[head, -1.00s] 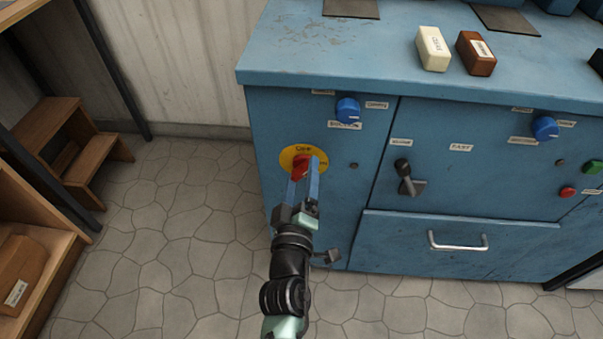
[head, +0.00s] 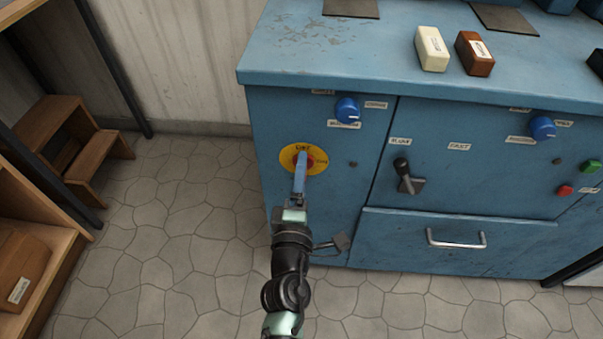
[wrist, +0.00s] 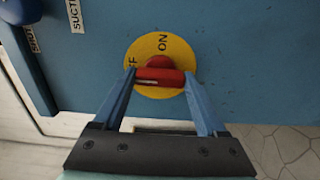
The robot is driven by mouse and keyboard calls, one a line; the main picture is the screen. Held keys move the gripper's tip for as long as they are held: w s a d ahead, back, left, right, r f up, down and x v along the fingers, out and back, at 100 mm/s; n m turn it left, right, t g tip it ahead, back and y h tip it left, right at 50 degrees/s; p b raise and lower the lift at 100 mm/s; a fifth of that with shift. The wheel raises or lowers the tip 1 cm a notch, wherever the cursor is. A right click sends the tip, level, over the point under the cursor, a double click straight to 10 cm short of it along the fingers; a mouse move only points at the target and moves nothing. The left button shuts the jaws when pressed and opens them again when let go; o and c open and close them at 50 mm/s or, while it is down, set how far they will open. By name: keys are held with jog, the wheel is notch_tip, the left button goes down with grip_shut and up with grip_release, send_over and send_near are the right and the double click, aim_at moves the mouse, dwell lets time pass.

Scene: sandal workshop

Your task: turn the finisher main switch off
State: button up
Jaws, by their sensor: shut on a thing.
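The finisher main switch is a red knob (head: 305,158) on a round yellow plate (head: 287,158) on the left front of the blue finisher. In the head view OFF is printed at the plate's top and ON at its right. In the wrist view the red bar (wrist: 160,77) lies level between my fingertips, with one end towards OFF at the left and ON above it. My gripper (head: 300,168) is shut on the bar, one finger at each end; it also shows in the wrist view (wrist: 161,81). My fingers hide part of the knob in the head view.
Blue knobs (head: 347,110) (head: 542,128), a black lever (head: 405,172) and a drawer handle (head: 456,239) stand out from the front. A cream block (head: 432,48) and a brown block (head: 474,53) lie on top. A wooden step (head: 75,150) stands at left; the floor between is clear.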

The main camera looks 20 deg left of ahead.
dwell(0.4)
jog(key=o, duration=1.3)
jog(key=shift+s, duration=0.1)
jog(key=v, duration=1.2)
jog(key=shift+s+b, duration=0.4)
jog(key=shift+b, duration=0.05)
jog(key=shift+d+r, duration=0.1)
jog(key=shift+d, duration=0.05)
